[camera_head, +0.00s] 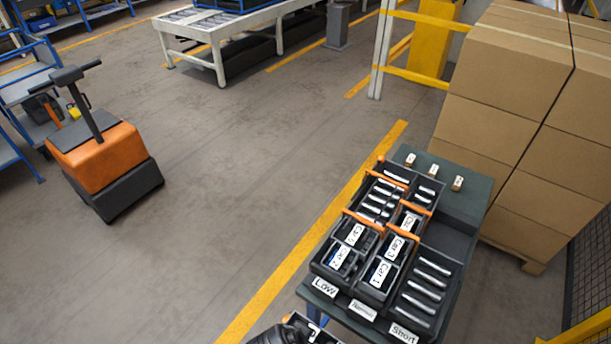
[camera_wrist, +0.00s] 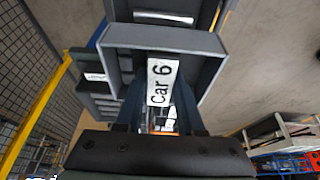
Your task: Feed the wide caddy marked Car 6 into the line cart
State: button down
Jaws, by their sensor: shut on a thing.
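The caddy marked Car 6 (camera_wrist: 162,82) fills the upper middle of the wrist view, grey with a white label. My gripper (camera_wrist: 158,118) is shut on it. In the head view a dark caddy end (camera_head: 312,328) with a white label shows at the bottom edge, mostly cut off, by the near left of the cart.
Stacked cartons (camera_head: 510,80) stand close behind the cart at the right. Several small tagged pieces sit on the cart's far end. An orange and black tugger (camera_head: 100,155) stands at left. A white conveyor (camera_head: 235,25) is at the back.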

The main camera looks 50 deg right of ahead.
jog(key=shift+f+b, duration=2.9)
jog(key=shift+f, duration=0.8)
jog(key=shift+f, duration=0.1)
